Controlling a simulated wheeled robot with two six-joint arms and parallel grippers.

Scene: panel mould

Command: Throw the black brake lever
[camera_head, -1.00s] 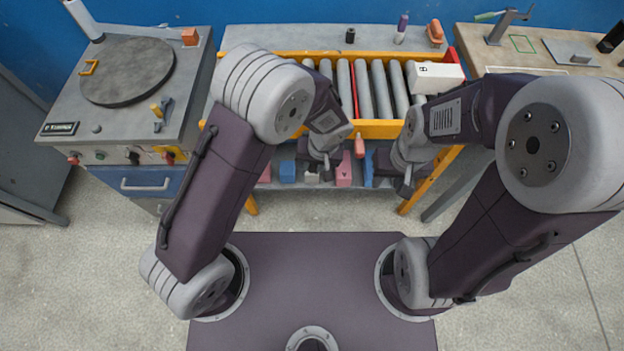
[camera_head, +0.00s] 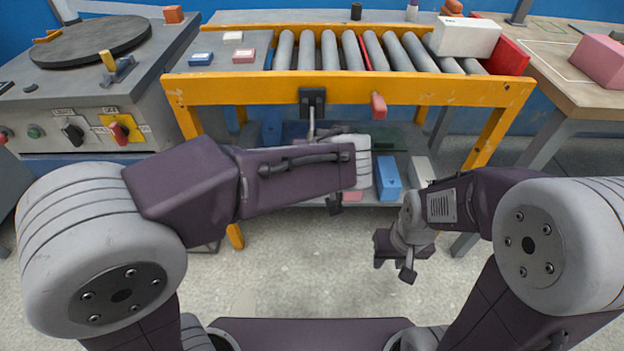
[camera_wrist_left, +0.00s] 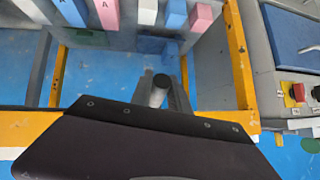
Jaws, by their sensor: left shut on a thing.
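The black brake lever (camera_head: 311,122) hangs from a dark mounting plate (camera_head: 312,97) on the front yellow rail of the roller conveyor. In the left wrist view its rounded dark end (camera_wrist_left: 159,82) sits between the two fingers of my left gripper (camera_wrist_left: 163,94), which is shut on it. In the head view my left forearm and wrist hide most of that gripper and the lever's lower part. My right gripper (camera_head: 394,262) hangs empty over the floor, right of and below the conveyor's middle, with its fingers apart.
A white box (camera_head: 465,37) stands on the rollers. A shelf below holds a blue block (camera_head: 388,178). A control bench with knobs (camera_head: 72,130) stands left, a worktable (camera_head: 575,72) right.

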